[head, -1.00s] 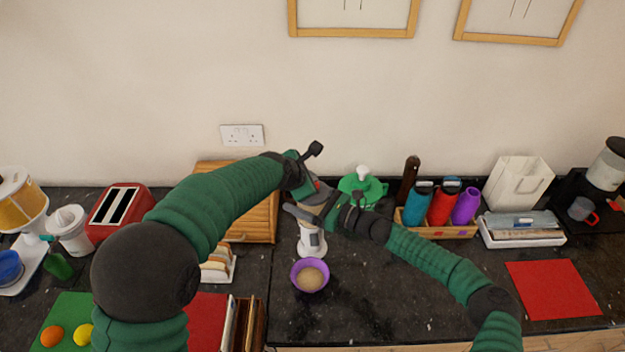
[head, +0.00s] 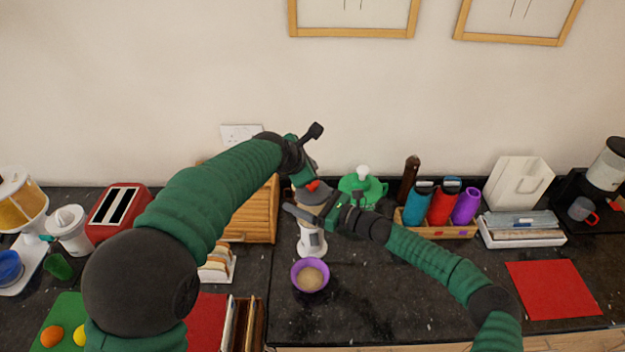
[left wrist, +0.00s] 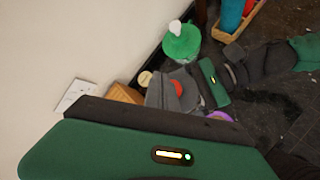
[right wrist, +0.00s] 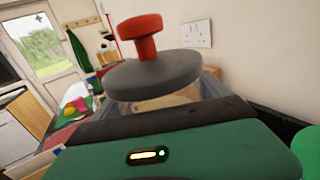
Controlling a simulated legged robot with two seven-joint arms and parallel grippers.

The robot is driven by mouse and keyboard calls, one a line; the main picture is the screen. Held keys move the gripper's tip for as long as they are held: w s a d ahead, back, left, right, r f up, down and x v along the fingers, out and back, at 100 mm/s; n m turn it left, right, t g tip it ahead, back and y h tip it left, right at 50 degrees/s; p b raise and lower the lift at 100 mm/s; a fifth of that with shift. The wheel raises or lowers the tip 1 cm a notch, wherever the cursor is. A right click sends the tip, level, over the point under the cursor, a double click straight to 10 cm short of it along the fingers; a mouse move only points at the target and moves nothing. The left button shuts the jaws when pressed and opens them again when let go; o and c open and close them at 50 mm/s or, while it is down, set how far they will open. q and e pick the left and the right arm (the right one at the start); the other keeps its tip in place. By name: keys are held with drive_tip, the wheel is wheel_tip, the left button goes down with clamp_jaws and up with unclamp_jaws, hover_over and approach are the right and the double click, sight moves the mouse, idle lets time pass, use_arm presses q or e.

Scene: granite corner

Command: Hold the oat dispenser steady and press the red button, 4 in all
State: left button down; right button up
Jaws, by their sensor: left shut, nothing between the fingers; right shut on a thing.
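The oat dispenser (head: 311,240) stands upright on the counter, with a grey top and pale lower body. Its red button (head: 313,186) is on top; it also shows in the left wrist view (left wrist: 177,88) and, standing proud of the grey lid, in the right wrist view (right wrist: 140,38). My right gripper (head: 312,214) is shut on the dispenser's upper body from the right. My left gripper (head: 310,177) is shut and empty just above the button, apparently clear of it. A purple bowl (head: 310,287) with oats (head: 311,277) sits in front of the dispenser.
A wooden bread box (head: 262,212) and a toast rack (head: 217,268) are at left. Counter right of the bowl is clear.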

use_arm(q)
drive_tip(key=shift+r, duration=1.7)
idle(1.1)
wheel_tip(320, 180, up, 4)
drive_tip(key=shift+f, duration=0.15)
drive_tip(key=shift+f, duration=0.1)
wheel_tip(320, 180, down, 9)
drive_tip(key=shift+r, duration=0.2)
idle(0.5)
idle(1.8)
drive_tip(key=shift+f, duration=0.35)
